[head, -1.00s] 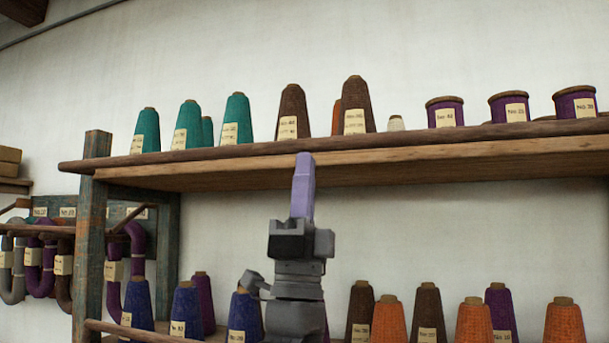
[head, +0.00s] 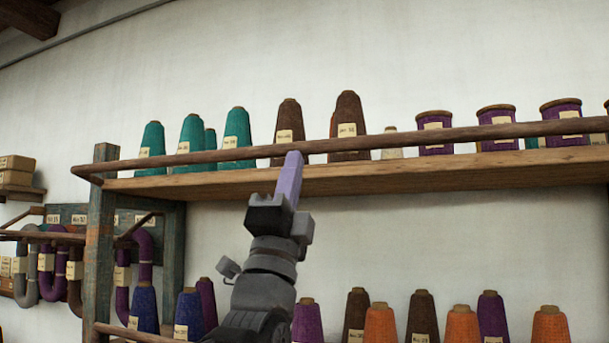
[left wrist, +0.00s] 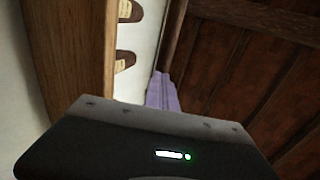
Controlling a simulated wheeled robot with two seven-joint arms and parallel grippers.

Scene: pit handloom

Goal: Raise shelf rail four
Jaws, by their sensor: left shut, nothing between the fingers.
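The shelf rail (head: 400,142) is a long round brown bar along the front of the upper shelf (head: 400,178). It stands above the shelf board's front edge, with a gap between them, and crosses in front of the yarn cones. My left gripper (head: 292,160) points up from below, its lilac fingers shut and empty. Their tips meet the rail's underside in the head view; exact contact is hard to tell. In the left wrist view the fingers (left wrist: 162,92) reach up beside the dark rail (left wrist: 174,40). My right gripper is not in view.
Teal cones (head: 192,140), brown cones (head: 349,125) and purple spools (head: 497,125) stand on the upper shelf behind the rail. More cones (head: 381,325) stand below. A wooden post (head: 101,220) and hanging yarn skeins (head: 52,265) are at left.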

